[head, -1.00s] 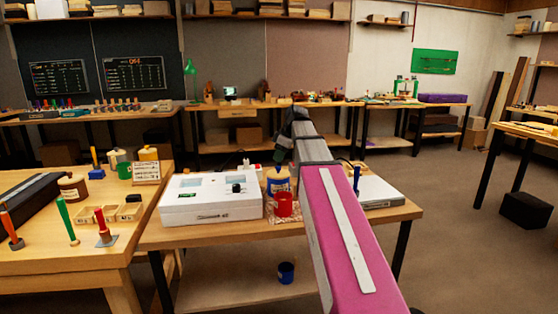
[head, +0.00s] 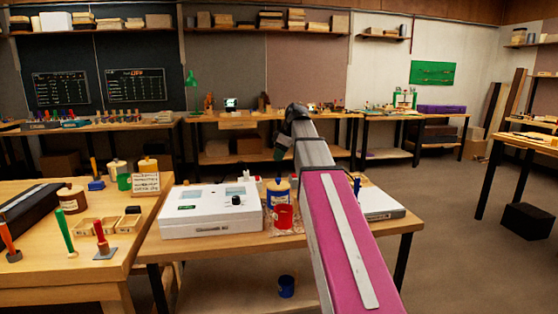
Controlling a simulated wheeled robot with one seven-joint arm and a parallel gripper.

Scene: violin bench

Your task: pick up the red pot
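The red pot (head: 284,218) stands on the wooden bench, beside the right end of a white box-shaped device. It is small and round, with a pale label on its front. A larger blue-and-yellow jar (head: 278,191) stands just behind it. My pink and grey arm reaches forward over the bench, just right of the pot. The arm's dark far end (head: 285,140) is above and beyond the pot, apart from it. My gripper's fingers cannot be made out there.
The white device (head: 210,210) fills the bench left of the pot. A flat grey-white case (head: 381,203) lies right of my arm. A blue pot (head: 286,286) sits on the lower shelf. The left bench (head: 60,259) holds tools, jars and small wooden boxes.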

